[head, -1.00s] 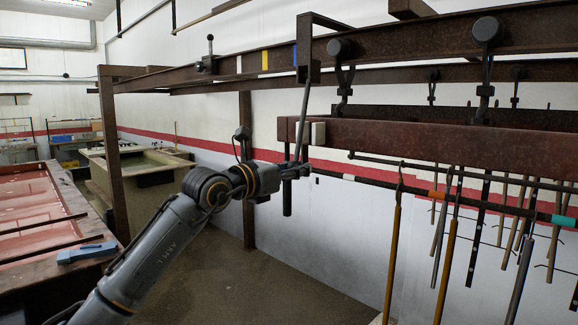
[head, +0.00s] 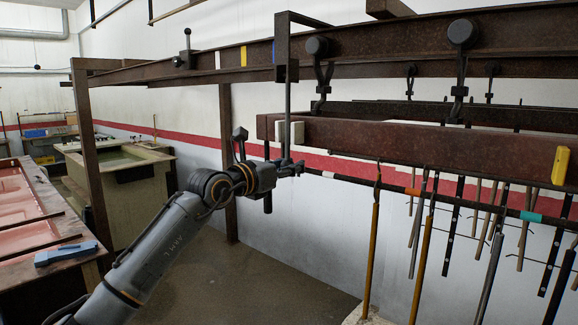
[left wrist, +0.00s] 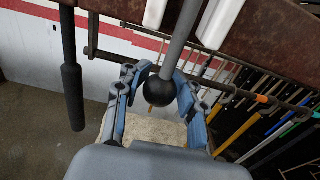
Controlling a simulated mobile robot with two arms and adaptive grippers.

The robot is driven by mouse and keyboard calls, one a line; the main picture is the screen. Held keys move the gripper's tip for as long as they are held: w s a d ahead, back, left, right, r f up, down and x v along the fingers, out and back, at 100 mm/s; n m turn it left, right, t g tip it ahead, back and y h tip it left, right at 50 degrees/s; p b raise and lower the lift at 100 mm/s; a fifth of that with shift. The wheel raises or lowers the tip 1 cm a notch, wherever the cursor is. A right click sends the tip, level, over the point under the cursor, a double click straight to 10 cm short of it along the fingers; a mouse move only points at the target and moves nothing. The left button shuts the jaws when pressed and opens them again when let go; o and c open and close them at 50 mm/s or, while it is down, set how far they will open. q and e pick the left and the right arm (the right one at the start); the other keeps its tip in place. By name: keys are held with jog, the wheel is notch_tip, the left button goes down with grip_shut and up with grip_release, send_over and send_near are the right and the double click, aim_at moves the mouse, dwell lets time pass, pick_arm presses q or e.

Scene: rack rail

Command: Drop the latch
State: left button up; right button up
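A grey rod (head: 288,105) hangs nearly upright from a dark bracket (head: 283,50) on the upper rail. It is probably part of the latch, but I cannot be sure. In the left wrist view its lower end carries a black ball knob (left wrist: 161,90). My left gripper (head: 290,169) is at that lower end, with its blue-padded fingers on both sides of the knob and seemingly shut on it. The fingers hide part of the knob. A second lever with a black knob (head: 187,47) stands on the rail further left. My right gripper is not in view.
A rusty beam (head: 400,138) with white blocks (head: 290,132) at its end hangs just above my gripper. A black handle (left wrist: 71,95) hangs close to the left. Rods hang on the right. A blue tool (head: 66,253) lies on a bench at left.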

pick_arm(q)
jog(key=o, duration=0.3)
jog(key=shift+a+f, duration=0.1)
jog(key=b+v, duration=0.5)
jog(key=v, duration=0.2)
jog(key=shift+b, duration=0.35)
